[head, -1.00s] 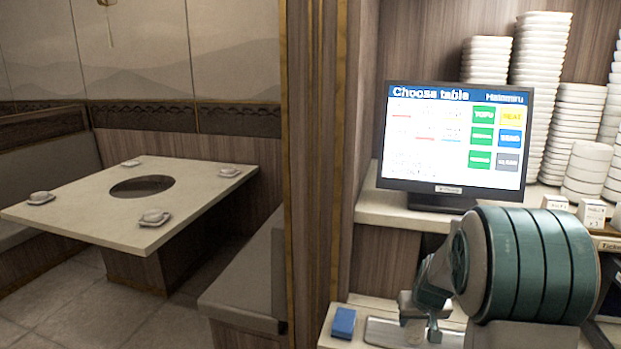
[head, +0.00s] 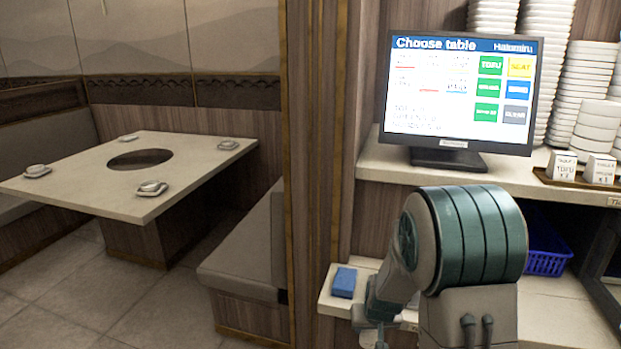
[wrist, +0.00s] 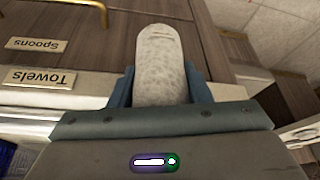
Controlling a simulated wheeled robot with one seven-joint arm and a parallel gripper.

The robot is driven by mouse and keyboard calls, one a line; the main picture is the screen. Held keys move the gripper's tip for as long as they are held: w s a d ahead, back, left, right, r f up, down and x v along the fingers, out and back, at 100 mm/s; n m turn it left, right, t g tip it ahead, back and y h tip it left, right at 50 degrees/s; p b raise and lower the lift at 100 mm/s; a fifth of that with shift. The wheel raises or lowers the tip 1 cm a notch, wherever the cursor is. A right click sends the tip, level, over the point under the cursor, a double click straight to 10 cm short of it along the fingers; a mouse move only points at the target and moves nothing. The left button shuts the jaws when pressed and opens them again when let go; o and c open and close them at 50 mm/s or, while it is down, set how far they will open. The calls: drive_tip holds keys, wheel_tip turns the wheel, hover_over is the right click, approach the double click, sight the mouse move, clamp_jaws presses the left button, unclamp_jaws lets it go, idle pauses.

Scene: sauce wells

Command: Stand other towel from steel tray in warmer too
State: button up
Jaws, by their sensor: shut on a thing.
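In the wrist view a rolled pale grey towel (wrist: 160,60) is between the two blue-grey fingers of my gripper (wrist: 160,88). The gripper is shut on it, and the towel's rounded end sticks out past the fingertips. In the head view my arm hides the towel and the fingers. A grey strip beside my wrist may be the steel tray, but too little shows to tell. I cannot make out the warmer or the first towel in either view.
A blue block (head: 343,282) lies on the lower counter (head: 560,312), with a blue basket (head: 547,255) behind my arm. A screen (head: 458,95) and stacked white dishes stand on the upper shelf. The wrist view shows wooden fronts with a "Towels" label (wrist: 40,78) and a "Spoons" label (wrist: 36,45).

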wheel_tip(320, 180, down, 2)
drive_tip(key=shift+f+b, duration=0.1)
drive_tip(key=shift+b, duration=0.55)
drive_tip(key=s+f, duration=0.4)
drive_tip(key=f, duration=0.1)
drive_tip(key=shift+s+f, duration=0.3)
drive_tip(key=shift+f, duration=0.05)
drive_tip(key=shift+a, duration=0.15)
